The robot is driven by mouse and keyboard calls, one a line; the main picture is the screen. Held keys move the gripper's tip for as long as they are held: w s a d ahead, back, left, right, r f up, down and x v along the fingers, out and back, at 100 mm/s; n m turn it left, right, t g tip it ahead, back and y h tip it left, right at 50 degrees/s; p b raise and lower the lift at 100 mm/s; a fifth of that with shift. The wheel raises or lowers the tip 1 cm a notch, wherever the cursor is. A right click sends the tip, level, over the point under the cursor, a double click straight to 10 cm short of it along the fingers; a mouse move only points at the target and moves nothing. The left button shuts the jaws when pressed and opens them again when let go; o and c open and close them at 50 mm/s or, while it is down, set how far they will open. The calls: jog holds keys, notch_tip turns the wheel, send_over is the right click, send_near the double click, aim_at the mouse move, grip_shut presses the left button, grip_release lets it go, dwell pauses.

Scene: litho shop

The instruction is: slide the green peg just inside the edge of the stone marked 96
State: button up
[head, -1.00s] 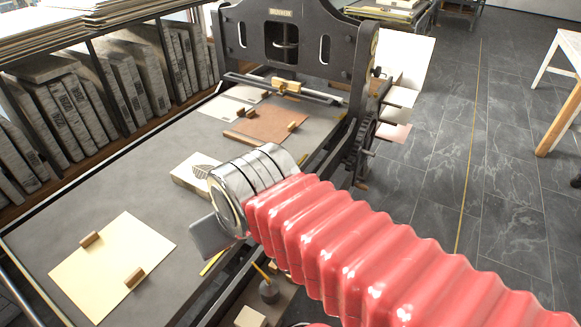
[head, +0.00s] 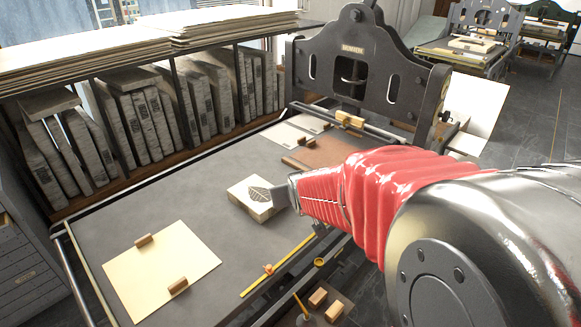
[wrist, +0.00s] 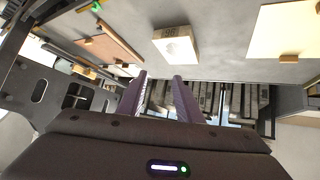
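The stone is a pale block with a dark leaf drawing on top (head: 250,196), lying on the grey press bed. A small bright green piece, likely the green peg (wrist: 95,6), shows at the top left edge of the wrist view, past the brown board. I cannot make it out in the head view. My gripper (wrist: 160,76) has its two purple fingers apart with nothing between them. In the head view its end (head: 284,196) appears beside the stone's right side; contact is unclear.
A cream sheet (head: 160,272) with two wooden blocks lies at the front left of the bed. A brown board (head: 310,155) lies behind my arm, before the press frame (head: 350,70). A yellow strip (head: 285,262) lies along the bed's near edge. Upright slabs (head: 180,105) fill the shelf behind.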

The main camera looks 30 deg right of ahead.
jog(key=w+d+f+m+t+h, duration=0.1)
jog(key=w+d+f+t, duration=0.1)
jog(key=w+d+f, duration=0.35)
jog(key=w+d+f+t+h, duration=0.1)
jog(key=w+d+f+t, duration=0.1)
jog(key=d+f, duration=0.65)
jog(key=s+d+f+t+h, duration=0.1)
jog(key=s+d+f, duration=0.1)
jog(key=d+f, duration=0.1)
jog(key=s+d+f+m+h, duration=0.1)
jog(key=s+d+f, duration=0.1)
jog(key=f, duration=0.3)
jog(key=s+d+f+m+t, duration=0.1)
jog(key=s+d+f, duration=0.2)
jog(key=d+f, duration=0.1)
jog(key=shift+d+t+h, duration=0.3)
jog(key=shift+d+h, duration=0.05)
jog(key=shift+h, duration=0.05)
jog(key=shift+s+d+f, duration=0.1)
jog(key=shift+s+f, duration=0.05)
jog(key=shift+s, duration=0.1)
jog(key=x, duration=1.3)
jog(key=shift+w+d, duration=0.15)
jog(key=shift+w, duration=0.2)
